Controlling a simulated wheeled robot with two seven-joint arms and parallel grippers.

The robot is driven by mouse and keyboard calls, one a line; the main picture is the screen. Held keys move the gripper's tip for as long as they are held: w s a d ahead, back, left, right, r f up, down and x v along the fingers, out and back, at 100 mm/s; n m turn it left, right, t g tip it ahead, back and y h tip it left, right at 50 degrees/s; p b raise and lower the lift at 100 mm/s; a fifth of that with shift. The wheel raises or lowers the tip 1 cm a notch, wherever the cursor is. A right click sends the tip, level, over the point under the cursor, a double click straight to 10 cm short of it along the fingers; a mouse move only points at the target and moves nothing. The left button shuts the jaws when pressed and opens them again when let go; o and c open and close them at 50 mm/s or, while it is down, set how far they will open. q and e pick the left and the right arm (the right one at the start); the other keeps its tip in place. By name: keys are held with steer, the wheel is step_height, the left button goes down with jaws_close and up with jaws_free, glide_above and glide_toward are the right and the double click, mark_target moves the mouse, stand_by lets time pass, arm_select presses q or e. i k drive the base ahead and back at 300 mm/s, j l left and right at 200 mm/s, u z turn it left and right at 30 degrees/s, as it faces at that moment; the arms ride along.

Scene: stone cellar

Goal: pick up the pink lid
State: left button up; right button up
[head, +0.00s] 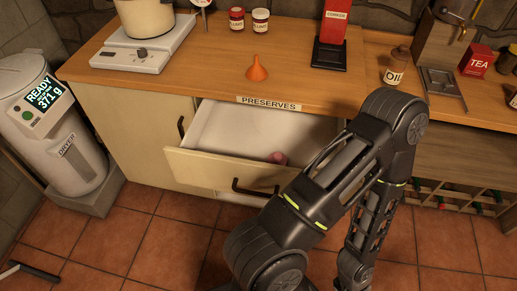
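A small rounded pink thing, which looks like the pink lid (277,157), lies in the open drawer (232,127) marked PRESERVES. It is close to the drawer's front panel, which hides its lower part. One of my arms is folded across the right of the head view, just right of the lid, and covers the drawer's right end. Neither of my grippers can be made out in the view.
The wooden counter (205,75) above the drawer holds an orange funnel (257,69), two small jars, a red canister (333,25), an oil bottle (395,68) and a pot on a scale (145,52). A dryer (58,140) stands left. The tiled floor in front is mostly clear.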

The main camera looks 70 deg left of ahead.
mark_target(277, 157)
steer(key=k+j+z, duration=0.3)
steer(key=k+j, duration=0.4)
steer(key=k+j+z, duration=0.25)
steer(key=k+j, duration=0.3)
steer(key=k, duration=0.2)
